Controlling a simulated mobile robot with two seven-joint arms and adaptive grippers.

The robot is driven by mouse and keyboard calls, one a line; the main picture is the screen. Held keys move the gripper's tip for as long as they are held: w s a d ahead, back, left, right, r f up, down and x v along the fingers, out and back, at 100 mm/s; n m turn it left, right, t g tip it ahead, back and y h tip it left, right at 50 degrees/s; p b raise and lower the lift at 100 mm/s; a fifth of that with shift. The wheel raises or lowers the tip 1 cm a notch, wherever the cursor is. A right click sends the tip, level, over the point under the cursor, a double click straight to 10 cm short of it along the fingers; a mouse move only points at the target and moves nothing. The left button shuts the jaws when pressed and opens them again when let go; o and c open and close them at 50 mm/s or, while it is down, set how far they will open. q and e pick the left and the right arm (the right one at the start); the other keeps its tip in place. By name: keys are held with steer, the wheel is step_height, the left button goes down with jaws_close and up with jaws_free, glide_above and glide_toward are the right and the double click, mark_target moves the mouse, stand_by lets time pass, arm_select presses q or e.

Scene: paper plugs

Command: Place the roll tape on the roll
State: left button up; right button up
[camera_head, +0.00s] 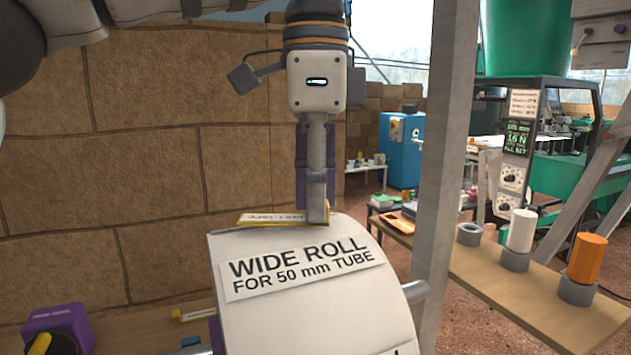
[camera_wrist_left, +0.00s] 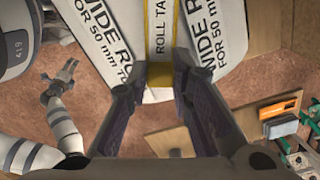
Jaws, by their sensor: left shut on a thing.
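My left gripper (camera_head: 316,218) points down at the top of the white wide roll (camera_head: 290,325). It is shut on the roll tape (camera_head: 262,218), a white strip with yellow edges. The tape also shows between my left fingers in the left wrist view (camera_wrist_left: 160,38), its lettering partly readable. It is at the top of the roll, but I cannot tell whether it touches the paper. The roll bears a "WIDE ROLL FOR 50 mm TUBE" label (camera_head: 300,268). My right gripper (camera_wrist_left: 58,82) shows small at the left of the wrist view, fingers apart and empty.
A purple and yellow object (camera_head: 57,330) stands at the lower left. A wooden bench (camera_head: 480,270) on the right holds white and orange plugs (camera_head: 586,258) in grey rings. A grey post (camera_head: 440,150) rises beside the roll. A brick wall stands behind.

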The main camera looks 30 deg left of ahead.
arm_select(q)
steer(key=shift+f, duration=0.55)
steer(key=o, duration=0.9)
step_height(320, 180, up, 7)
steer(key=shift+r, duration=0.2)
